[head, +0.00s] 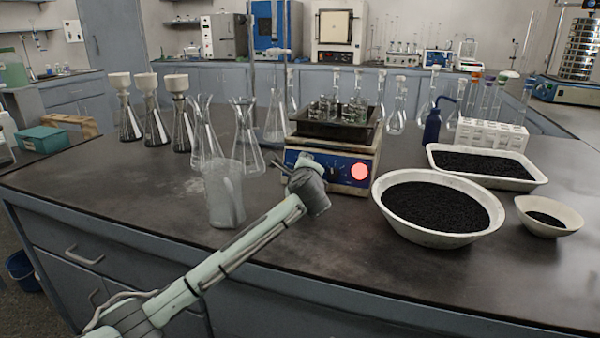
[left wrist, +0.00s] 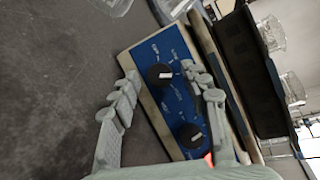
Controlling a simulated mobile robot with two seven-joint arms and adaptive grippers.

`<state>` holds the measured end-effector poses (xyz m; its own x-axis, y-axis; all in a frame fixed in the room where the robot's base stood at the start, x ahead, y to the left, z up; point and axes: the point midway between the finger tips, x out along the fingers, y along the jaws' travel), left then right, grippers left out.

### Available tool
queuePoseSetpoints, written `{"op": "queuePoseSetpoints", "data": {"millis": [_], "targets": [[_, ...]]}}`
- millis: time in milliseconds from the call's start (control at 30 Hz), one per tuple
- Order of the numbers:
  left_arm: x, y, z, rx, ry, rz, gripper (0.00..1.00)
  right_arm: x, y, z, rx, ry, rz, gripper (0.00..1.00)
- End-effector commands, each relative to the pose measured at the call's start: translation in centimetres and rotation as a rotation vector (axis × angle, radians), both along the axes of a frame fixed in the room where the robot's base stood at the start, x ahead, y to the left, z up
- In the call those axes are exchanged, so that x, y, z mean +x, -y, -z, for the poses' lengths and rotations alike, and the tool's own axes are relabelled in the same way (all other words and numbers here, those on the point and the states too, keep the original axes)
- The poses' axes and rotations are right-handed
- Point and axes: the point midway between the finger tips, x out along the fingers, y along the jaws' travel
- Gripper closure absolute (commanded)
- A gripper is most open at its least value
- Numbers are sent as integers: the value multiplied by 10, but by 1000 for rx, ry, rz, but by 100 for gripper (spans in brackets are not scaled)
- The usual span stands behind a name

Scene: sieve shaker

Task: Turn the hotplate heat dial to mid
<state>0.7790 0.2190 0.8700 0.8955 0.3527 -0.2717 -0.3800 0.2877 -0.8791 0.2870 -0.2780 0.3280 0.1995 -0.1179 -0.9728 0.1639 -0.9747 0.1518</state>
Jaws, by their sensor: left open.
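The hotplate (head: 345,181) stands on the bench with a blue front panel and a round red light (head: 360,172). In the left wrist view its blue panel (left wrist: 150,52) carries two black dials with white marks. One dial (left wrist: 160,75) lies between my fingertips as seen in that view; the other dial (left wrist: 190,135) is nearer the red light. The panel lettering is too small to read. My left gripper (left wrist: 163,82) is open, its fingers apart on either side of the panel, with no clear contact on a dial. In the head view the left gripper (head: 304,160) covers the panel's left part.
A dark tray (head: 310,128) with glass beakers sits on the hotplate. A clear beaker (head: 226,195) stands close to the left of my arm, with flasks (head: 246,140) behind. A bowl of black grains (head: 395,218) is close on the right. The bench front is clear.

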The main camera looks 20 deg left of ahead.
Motion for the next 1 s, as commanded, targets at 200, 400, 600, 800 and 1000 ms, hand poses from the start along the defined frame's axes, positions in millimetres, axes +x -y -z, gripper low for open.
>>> {"op": "queuePoseSetpoints", "data": {"millis": [200, 400, 600, 800, 1000], "targets": [[-25, 10, -7, 0, 1, 3, 54, 1, 0, 0, 0, 1, 0, 60], [-64, 26, -19, -1, 1, 4, 54, 1, -1, 0, 1, 1, 1, 60], [-94, 38, -28, -1, 0, 3, 54, 1, -1, 0, 1, 1, 1, 60], [-106, 42, -32, 0, -2, 1, 54, 1, -1, 0, 1, 1, 1, 60], [-107, 42, -32, 1, -1, 0, 54, 1, -1, 0, 1, 1, 1, 60]]}}
